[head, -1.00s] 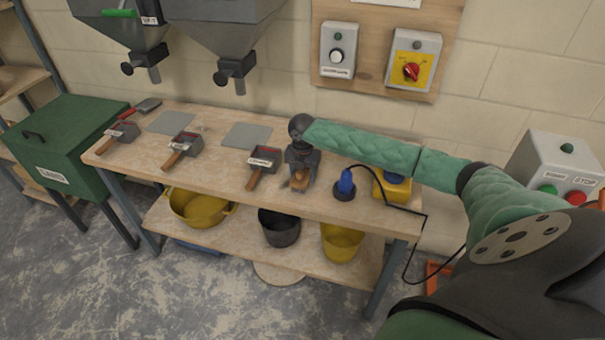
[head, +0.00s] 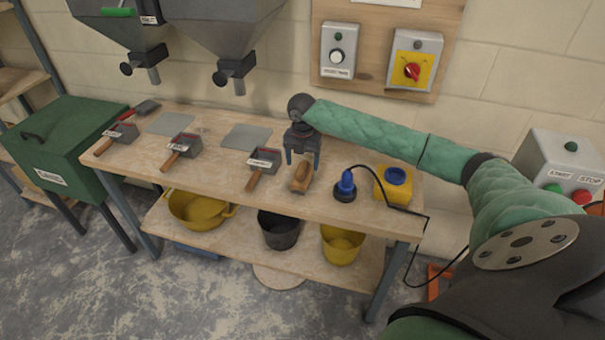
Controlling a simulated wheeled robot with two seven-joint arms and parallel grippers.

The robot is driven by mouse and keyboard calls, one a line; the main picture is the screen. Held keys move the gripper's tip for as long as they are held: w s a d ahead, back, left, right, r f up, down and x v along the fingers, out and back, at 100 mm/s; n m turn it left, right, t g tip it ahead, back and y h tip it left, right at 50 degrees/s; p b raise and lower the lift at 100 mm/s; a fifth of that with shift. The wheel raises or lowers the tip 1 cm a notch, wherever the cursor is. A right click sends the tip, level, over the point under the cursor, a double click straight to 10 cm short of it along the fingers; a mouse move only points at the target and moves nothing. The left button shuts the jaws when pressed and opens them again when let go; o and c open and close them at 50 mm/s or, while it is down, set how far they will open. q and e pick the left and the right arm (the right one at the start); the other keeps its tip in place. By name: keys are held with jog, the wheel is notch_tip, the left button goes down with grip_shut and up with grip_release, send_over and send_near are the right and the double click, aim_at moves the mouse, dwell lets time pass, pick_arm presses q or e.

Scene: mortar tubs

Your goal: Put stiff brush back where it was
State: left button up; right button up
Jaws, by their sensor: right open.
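The stiff brush (head: 301,178), with a tan wooden body, lies on the bench top (head: 222,181) between the right-hand scoop and the blue plug-like item. My right gripper (head: 302,163) is open, its two fingers pointing down just above and behind the brush. The fingers appear apart from the brush, and nothing is between them. My left gripper is not in the head view.
Several scoops with wooden handles, one being the nearest scoop (head: 263,166), lie to the left. A blue item (head: 346,186) with a black cable and a yellow box (head: 392,184) stand to the right. Tubs, including a black bucket (head: 279,229), sit on the lower shelf.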

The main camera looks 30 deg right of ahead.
aim_at(301, 168)
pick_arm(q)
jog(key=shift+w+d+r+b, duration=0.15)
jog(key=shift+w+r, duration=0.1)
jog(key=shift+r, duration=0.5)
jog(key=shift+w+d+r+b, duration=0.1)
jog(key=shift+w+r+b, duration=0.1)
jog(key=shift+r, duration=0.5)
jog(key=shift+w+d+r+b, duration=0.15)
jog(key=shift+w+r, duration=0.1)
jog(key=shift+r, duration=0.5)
pick_arm(e)
jog(key=shift+r, duration=2.7)
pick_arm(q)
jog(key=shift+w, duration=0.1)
